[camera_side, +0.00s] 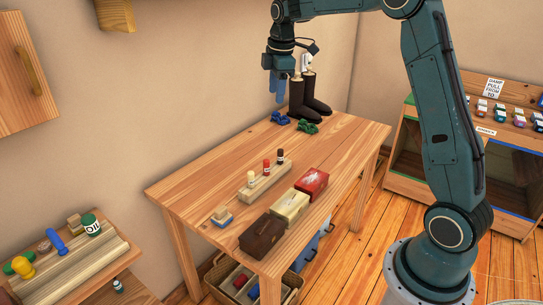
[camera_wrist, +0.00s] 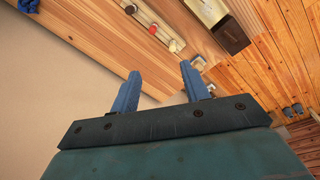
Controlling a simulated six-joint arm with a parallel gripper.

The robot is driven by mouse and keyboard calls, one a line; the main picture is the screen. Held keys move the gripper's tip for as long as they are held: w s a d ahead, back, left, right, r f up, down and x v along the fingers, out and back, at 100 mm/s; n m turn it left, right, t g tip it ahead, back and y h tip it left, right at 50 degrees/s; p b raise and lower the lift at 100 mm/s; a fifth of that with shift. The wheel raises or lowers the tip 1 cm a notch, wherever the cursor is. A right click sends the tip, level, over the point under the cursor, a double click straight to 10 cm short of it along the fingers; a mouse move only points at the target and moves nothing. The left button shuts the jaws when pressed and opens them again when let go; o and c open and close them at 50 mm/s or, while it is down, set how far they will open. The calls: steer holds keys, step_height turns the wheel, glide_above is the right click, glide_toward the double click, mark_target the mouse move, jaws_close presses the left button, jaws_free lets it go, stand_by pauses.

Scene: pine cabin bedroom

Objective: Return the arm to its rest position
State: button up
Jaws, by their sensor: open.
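My teal arm reaches over the wooden table (camera_side: 330,143) from the right, bent high above it. My gripper (camera_side: 277,97) hangs above the far end of the table in the side view, with its blue fingers pointing down. In the wrist view my gripper (camera_wrist: 158,85) shows two blue fingers spread apart with nothing between them. It is clear of the table top. No marker of the rest position shows.
Dark boots (camera_side: 299,105), a blue item (camera_side: 280,119) and a green item (camera_side: 307,127) are near my gripper. A wooden block with bottles (camera_side: 265,182), red box (camera_side: 312,183), cream box (camera_side: 289,206) and brown box (camera_side: 262,235) stand nearer the front. A shelf (camera_side: 405,160) stands right.

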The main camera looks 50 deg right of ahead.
steer(key=s+a+r+m+t, duration=0.1)
steer(key=s+a+r+m, duration=0.2)
steer(key=s+a, duration=0.35)
steer(key=s+a+r+m+t, duration=0.1)
steer(key=s+a+r+m, duration=0.1)
steer(key=s+a+r, duration=0.45)
steer(key=s+a+f+m+t, duration=0.1)
steer(key=s+f, duration=0.3)
steer(key=s, duration=0.5)
steer(key=s+a+f+m+t, duration=0.1)
steer(key=s+a+f+m, duration=0.2)
steer(key=s, duration=0.6)
steer(key=shift+f+m+y, duration=0.3)
steer(key=shift+f+m, duration=0.15)
steer(key=shift+m, duration=0.35)
steer(key=shift+a, duration=0.1)
